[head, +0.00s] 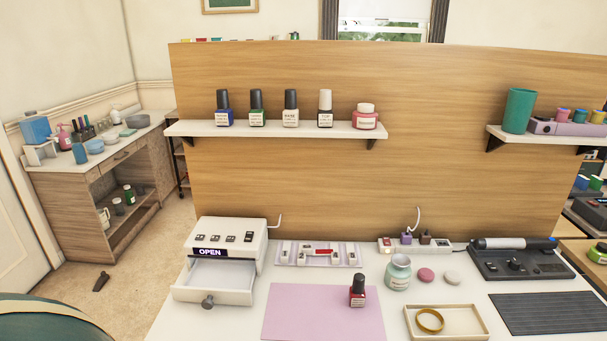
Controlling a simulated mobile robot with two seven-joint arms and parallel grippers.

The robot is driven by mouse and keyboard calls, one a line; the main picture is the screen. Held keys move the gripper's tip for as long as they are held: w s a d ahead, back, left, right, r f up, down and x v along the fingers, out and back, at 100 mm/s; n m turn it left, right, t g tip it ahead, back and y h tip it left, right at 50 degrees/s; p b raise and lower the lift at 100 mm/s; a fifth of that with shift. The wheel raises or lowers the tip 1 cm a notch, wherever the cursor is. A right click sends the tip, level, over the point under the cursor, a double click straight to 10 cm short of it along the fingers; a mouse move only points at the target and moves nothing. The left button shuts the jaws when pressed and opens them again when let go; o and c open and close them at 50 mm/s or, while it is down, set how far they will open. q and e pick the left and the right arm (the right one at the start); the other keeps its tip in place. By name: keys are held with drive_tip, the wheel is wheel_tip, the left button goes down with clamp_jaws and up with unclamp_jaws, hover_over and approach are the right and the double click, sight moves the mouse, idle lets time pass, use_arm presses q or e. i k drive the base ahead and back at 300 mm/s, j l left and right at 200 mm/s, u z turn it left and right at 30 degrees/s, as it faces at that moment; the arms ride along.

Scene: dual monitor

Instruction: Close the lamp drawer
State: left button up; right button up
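The lamp (226,240) is a white box at the left of the white table, with a lit sign reading "OPEN" and several small buttons or marks on its sloped top. Its drawer (214,281) is pulled out toward me at the bottom front. A round grey knob (208,302) sits on the middle of the drawer front. The drawer's inside looks empty. Neither of my grippers shows in the head view.
A pink mat (322,313) with a red polish bottle (357,291) lies right of the drawer. A shallow tray (447,323) holds a gold ring (430,320). A wooden panel (400,190) with shelves stands behind. The floor (125,270) left of the table is mostly clear.

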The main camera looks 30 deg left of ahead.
sight(209, 283)
drive_tip(key=u, duration=1.7)
drive_tip(key=i+l, duration=0.15)
drive_tip(key=l, duration=0.15)
drive_tip(key=i+l, duration=0.15)
drive_tip(key=l+z, duration=0.05)
drive_tip(key=l, duration=0.05)
